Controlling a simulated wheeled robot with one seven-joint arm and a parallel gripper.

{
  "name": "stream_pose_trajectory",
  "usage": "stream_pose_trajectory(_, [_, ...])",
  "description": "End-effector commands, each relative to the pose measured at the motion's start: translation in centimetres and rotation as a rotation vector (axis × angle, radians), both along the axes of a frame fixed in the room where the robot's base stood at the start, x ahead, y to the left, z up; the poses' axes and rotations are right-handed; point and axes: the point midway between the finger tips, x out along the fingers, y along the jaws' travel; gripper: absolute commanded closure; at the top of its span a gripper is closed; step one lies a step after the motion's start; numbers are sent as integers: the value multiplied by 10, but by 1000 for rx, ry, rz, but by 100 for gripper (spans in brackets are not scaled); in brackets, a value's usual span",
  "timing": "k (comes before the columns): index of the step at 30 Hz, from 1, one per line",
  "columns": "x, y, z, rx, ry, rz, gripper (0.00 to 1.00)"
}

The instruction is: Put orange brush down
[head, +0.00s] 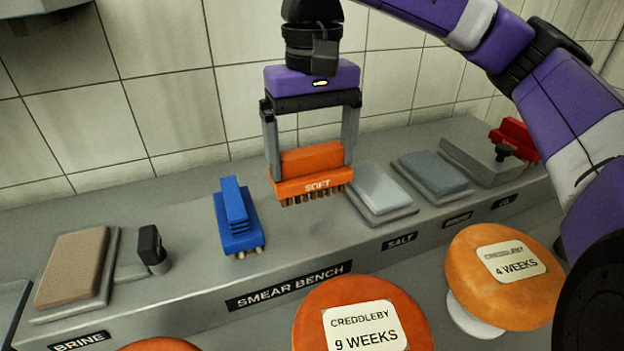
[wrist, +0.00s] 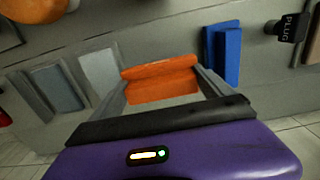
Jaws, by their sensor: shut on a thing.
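The orange brush (head: 312,172) is labelled SOFT and has brown bristles pointing down. My gripper (head: 312,160) is shut on it, one finger at each end. The brush hangs level, seemingly just above the grey smear bench (head: 300,240), between the blue brush and the salt pad. Whether the bristles touch the bench I cannot tell. In the wrist view the orange brush (wrist: 160,82) sits between the two fingers.
A blue brush (head: 237,215) stands left of the orange one. A salt pad (head: 381,192) lies close on its right. A brown brine pad (head: 72,268) and a black plug (head: 151,248) are at far left. Orange cheese wheels (head: 462,270) stand in front of the bench.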

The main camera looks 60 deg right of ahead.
Motion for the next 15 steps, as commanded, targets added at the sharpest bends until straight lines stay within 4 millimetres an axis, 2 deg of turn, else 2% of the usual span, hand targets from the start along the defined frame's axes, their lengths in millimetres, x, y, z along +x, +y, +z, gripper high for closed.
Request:
stream_pose_trajectory(5, [0, 0, -12, 1, 0, 0, 53])
stream_pose_trajectory(12, [0, 1, -43, 2, 0, 1, 53])
stream_pose_trajectory(15, [0, 0, -45, 0, -1, 0, 53])
